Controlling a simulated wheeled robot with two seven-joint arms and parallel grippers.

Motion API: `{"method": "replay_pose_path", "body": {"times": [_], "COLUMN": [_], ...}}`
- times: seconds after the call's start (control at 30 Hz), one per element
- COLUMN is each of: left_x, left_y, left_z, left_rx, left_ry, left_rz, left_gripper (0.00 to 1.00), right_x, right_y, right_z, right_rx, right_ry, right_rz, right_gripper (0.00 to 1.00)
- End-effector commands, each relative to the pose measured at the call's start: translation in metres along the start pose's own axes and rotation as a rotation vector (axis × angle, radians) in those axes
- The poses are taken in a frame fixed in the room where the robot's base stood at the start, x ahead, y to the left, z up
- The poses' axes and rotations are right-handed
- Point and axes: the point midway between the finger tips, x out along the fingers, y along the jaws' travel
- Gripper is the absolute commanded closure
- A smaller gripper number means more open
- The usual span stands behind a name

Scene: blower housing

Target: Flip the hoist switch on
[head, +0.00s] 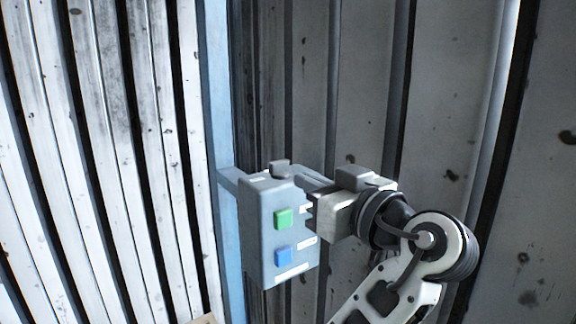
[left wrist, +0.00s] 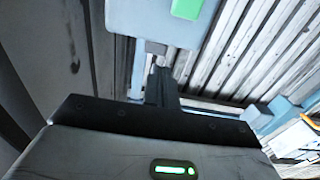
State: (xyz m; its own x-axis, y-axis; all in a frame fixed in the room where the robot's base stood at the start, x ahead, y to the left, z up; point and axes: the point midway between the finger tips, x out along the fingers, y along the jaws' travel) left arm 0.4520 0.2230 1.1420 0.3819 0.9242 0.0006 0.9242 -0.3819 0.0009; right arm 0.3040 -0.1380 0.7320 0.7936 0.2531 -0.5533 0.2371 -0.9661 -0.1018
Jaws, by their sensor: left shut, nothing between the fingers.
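A grey switch box (head: 258,210) is fixed to a blue post in the head view. Its front has a green button (head: 284,218) above a blue button (head: 283,256), with small white labels whose text is too small to read. A grey knob (head: 279,168) sits on its top. My left gripper (head: 316,184) is at the box's upper right side, its fingertips partly hidden by the box. In the left wrist view the dark fingers (left wrist: 161,85) are together and empty, just below the box (left wrist: 150,22) and its green button (left wrist: 187,8). I cannot tell whether they touch the box. My right gripper is not in view.
The blue post (head: 216,120) rises beside the box. Ribbed, stained metal walls stand at the left (head: 100,130) and behind the box at the right (head: 360,90). The space in front of the box's buttons looks clear.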

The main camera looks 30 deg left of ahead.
Motion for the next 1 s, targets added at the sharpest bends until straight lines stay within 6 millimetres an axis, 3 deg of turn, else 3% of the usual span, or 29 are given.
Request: {"method": "replay_pose_path", "body": {"times": [0.1, 0.33, 1.0], "left_x": [0.025, 0.053, 0.064], "left_y": [-0.001, 0.0, 0.0], "left_z": [-0.002, -0.001, 0.002], "left_rx": [0.002, 0.002, 0.001], "left_ry": [0.003, 0.0, -0.002], "left_rz": [-0.004, -0.001, 0.017], "left_gripper": [1.0, 1.0, 1.0], "right_x": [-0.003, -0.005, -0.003], "right_y": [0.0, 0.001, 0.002], "right_z": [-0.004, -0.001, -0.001], "right_rx": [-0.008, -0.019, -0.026], "right_ry": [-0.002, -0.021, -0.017], "right_rz": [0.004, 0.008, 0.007], "right_gripper": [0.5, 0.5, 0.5]}}
